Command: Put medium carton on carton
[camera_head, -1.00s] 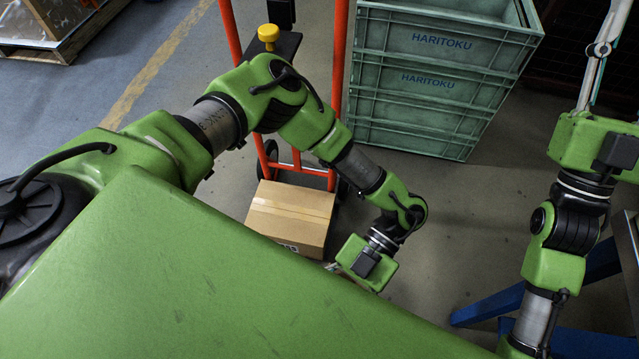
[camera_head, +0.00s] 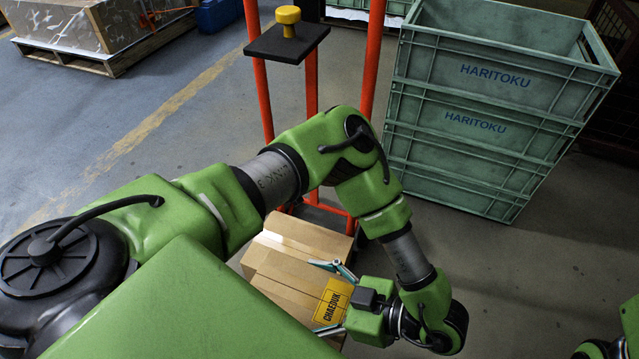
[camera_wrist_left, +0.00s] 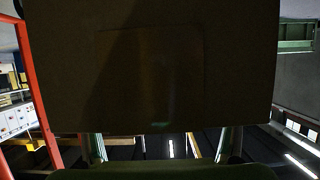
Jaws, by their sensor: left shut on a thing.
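The medium carton (camera_head: 285,276), brown with a yellow CHAEDUK label, is between the fingers of my left gripper (camera_head: 334,298), which is shut on it. In the left wrist view the carton (camera_wrist_left: 160,75) is a dark brown face filling most of the picture, with my left gripper's fingers (camera_wrist_left: 160,146) below. Another carton (camera_head: 308,234), brown with paler tape, shows just behind it at the foot of the hand truck. The held carton covers part of it; I cannot tell whether they touch. My right gripper is out of view.
The orange hand truck (camera_head: 368,70) has a black plate with a yellow knob (camera_head: 287,18). Stacked green HARITOKU crates (camera_head: 470,125) stand to its right. A loaded pallet (camera_head: 100,50) is at the far left.

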